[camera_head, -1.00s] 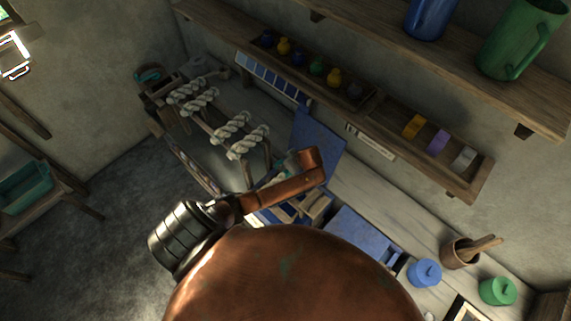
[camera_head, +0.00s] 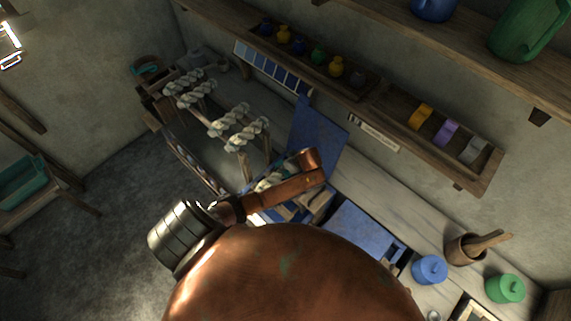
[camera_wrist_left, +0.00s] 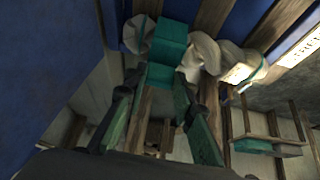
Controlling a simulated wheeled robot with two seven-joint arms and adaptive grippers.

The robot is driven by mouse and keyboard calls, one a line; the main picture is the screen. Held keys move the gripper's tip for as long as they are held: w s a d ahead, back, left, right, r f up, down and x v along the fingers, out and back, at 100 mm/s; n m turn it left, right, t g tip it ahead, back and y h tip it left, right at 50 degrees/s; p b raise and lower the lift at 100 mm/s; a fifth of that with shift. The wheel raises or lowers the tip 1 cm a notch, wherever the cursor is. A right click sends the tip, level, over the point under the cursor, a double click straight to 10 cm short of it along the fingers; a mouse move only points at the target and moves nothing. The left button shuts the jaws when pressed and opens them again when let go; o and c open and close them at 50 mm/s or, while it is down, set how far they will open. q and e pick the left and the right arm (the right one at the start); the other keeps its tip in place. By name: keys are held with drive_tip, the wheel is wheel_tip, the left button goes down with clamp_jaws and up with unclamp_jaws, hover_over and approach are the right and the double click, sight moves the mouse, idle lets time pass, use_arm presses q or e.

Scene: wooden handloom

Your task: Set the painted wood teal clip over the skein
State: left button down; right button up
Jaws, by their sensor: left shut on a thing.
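The teal clip (camera_wrist_left: 168,48) is a blocky painted piece at the top centre of the left wrist view. My left gripper (camera_wrist_left: 160,82) is shut on it, one finger on each side. A pale twisted skein (camera_wrist_left: 207,52) shows on both sides of the clip, which hides the part between. I cannot tell how far the clip sits around it. In the head view a pale, teal-marked skein (camera_head: 268,180) shows partly behind my copper arm, which hides most of the gripper. My right gripper is in neither current view.
Several pale skeins (camera_head: 238,128) hang on the wooden frame at left. A blue panel (camera_head: 318,135) stands beside the work spot. A blue lidded pot (camera_head: 429,270), a green lidded pot (camera_head: 504,288) and a wooden mortar (camera_head: 463,250) stand at right. A shelf tray (camera_head: 385,106) runs above.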

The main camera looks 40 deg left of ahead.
use_arm(q)
drive_tip(key=shift+f, duration=0.45)
drive_tip(key=c, duration=1.5)
unclamp_jaws()
drive_tip(key=shift+c, duration=0.2)
drive_tip(key=v, duration=1.2)
